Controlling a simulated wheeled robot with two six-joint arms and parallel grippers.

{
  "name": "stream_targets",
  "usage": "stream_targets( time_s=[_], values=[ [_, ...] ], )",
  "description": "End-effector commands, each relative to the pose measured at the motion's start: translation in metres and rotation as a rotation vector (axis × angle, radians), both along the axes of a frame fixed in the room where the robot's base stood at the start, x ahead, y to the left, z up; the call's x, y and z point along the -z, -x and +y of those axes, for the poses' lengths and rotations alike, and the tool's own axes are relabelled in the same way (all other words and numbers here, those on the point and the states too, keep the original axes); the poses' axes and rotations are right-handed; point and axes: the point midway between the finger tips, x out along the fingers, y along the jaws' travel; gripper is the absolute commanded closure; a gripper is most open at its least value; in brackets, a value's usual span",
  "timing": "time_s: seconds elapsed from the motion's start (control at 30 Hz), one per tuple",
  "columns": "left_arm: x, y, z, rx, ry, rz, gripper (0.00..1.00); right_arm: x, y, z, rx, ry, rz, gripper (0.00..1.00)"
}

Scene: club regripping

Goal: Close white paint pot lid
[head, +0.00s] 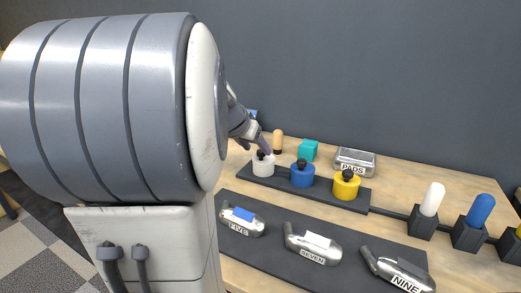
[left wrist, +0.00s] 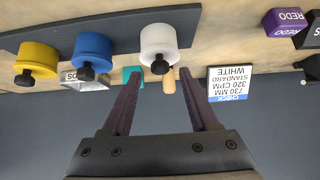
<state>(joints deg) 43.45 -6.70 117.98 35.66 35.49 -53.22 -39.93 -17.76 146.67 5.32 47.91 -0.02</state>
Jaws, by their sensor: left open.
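The white paint pot (head: 263,167) stands at the left end of a dark rack, with a black knob on top. In the left wrist view the white pot (left wrist: 158,40) appears upside down, its black knob (left wrist: 160,67) centred between my fingers. I cannot tell whether its lid is fully seated. My left gripper (head: 260,143) is just above and behind the white pot in the head view. In the left wrist view its two dark fingers (left wrist: 160,75) are spread apart with nothing held between them. My right gripper is not in view.
A blue pot (head: 302,176) and a yellow pot (head: 346,188) share the rack. A teal block (head: 308,149), a wooden peg (head: 278,141) and a PADS tin (head: 355,162) stand behind. Numbered metal club heads (head: 312,246) lie on a dark mat in front. A label card (left wrist: 230,84) is nearby.

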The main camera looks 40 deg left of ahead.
Motion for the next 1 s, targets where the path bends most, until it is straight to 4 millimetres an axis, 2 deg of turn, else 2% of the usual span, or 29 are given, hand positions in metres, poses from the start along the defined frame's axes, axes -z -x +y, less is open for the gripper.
stream_targets(
  time_s=[0.03, 0.2, 0.4, 0.8, 0.87, 1.0],
  values=[
    [-0.011, 0.008, 0.0, -0.003, -0.004, -0.005, 0.39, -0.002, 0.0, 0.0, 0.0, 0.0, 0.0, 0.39],
    [-0.035, 0.03, -0.006, -0.003, -0.005, -0.004, 0.39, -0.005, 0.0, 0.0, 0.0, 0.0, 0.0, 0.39],
    [-0.051, 0.046, -0.01, -0.003, -0.002, -0.001, 0.39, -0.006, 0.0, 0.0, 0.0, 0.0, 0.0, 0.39],
    [-0.055, 0.049, -0.011, -0.001, -0.001, 0.0, 0.39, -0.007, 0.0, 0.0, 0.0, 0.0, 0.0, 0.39],
    [-0.059, 0.049, -0.011, -0.001, -0.001, 0.0, 0.39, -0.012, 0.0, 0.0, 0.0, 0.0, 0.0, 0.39],
    [-0.083, 0.049, -0.011, -0.001, -0.001, 0.0, 0.39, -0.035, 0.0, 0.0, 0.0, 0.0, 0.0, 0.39]
  ],
)
